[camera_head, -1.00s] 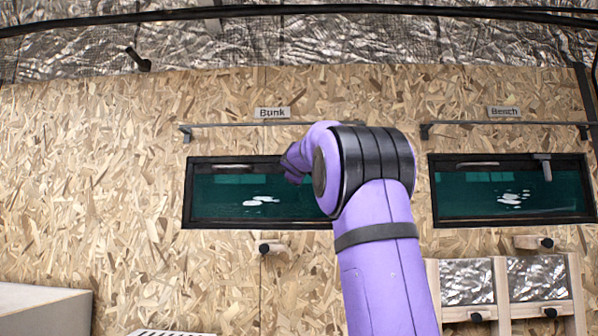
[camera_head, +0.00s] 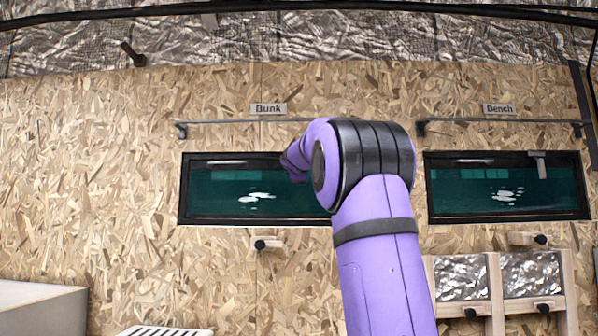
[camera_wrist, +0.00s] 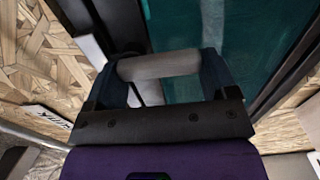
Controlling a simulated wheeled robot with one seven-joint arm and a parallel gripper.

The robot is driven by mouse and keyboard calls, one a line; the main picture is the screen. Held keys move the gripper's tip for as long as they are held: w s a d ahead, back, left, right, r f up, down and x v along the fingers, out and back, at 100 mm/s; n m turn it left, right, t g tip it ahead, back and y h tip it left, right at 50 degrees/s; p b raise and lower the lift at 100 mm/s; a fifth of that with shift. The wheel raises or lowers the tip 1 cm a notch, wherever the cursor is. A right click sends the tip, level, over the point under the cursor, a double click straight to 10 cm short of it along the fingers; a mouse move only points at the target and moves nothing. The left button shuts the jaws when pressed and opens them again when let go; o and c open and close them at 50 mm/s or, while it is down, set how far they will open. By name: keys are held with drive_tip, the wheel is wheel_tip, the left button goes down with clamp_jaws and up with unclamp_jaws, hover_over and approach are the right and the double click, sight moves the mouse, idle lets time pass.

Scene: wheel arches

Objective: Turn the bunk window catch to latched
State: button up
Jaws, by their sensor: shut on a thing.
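The bunk window (camera_head: 250,218), a dark-framed teal pane, is under the "Bunk" label (camera_head: 268,109) in the head view. My purple arm covers its right end, and the catch is hidden there. In the wrist view my gripper (camera_wrist: 160,72) is shut on a grey rounded bar between its two dark fingers, which appears to be the catch handle (camera_wrist: 158,65). It lies against the window frame (camera_wrist: 122,25), with the teal pane (camera_wrist: 235,40) beside it. The catch's mount is mostly hidden, so I cannot tell its exact angle.
The bench window (camera_head: 508,214) is to the right, with its own grey catch (camera_head: 539,164) at the top. Rails (camera_head: 228,122) run above both windows. A small knobbed block (camera_head: 267,244) is below the bunk window. Cubby fronts (camera_head: 530,276) stand at lower right.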

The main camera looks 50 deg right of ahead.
drive_tip(key=shift+f, duration=0.1)
drive_tip(key=o, duration=0.8)
drive_tip(key=shift+a, duration=0.1)
drive_tip(key=v, duration=1)
drive_tip(key=shift+s+a, duration=0.2)
drive_tip(key=shift+a, duration=0.05)
